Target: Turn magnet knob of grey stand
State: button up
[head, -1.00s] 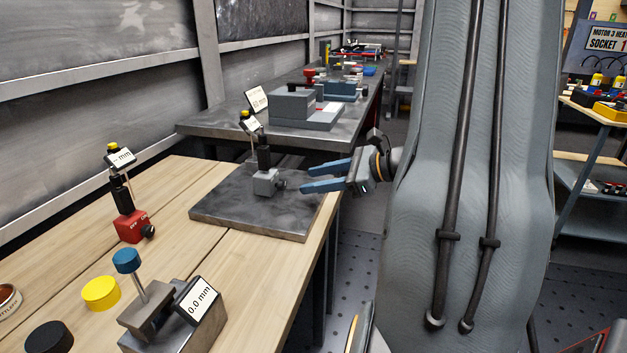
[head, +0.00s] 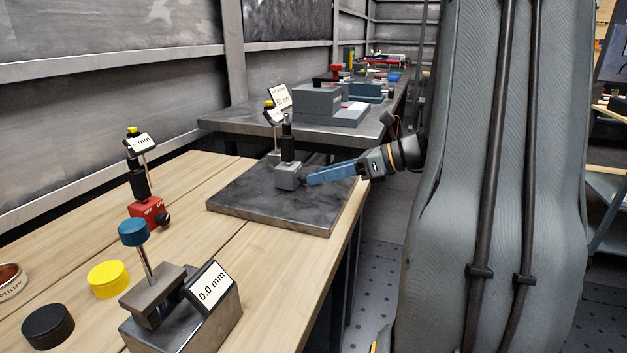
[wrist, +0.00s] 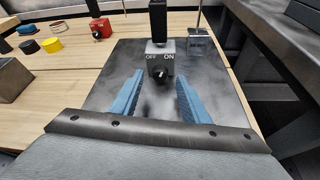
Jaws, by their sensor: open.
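The grey stand (head: 288,176) sits on a dark plate on the bench, with a black post rising from its grey magnet base. It also shows in the wrist view (wrist: 160,55), with OFF and ON printed above a black knob (wrist: 159,73) on the face toward me. My gripper (head: 308,178) comes in from the right and reaches the stand's knob side. In the wrist view its two blue fingers (wrist: 158,78) are apart, one on each side of the knob, with nothing between them but a small gap before it. I cannot tell whether either finger touches the knob.
The dark plate (head: 255,212) is otherwise mostly clear. A red stand (head: 146,212) stands left on the wooden bench. A height gauge block (head: 185,320) with a blue knob, a yellow disc (head: 108,279) and a black disc (head: 47,326) are nearer. Grey blocks (head: 318,102) stand behind.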

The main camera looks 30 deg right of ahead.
jog(key=shift+x, duration=1.5)
jog(key=shift+c, duration=0.5)
grip_shut()
jog(key=shift+s+a+n+t+h+b, duration=0.1)
jog(key=shift+n+t+h+b, duration=0.75)
jog(key=shift+n, duration=0.65)
jog(key=shift+o, duration=0.5)
grip_release()
jog(key=shift+p+v, duration=0.35)
jog(key=shift+v, duration=3.6)
jog(key=shift+r, duration=0.1)
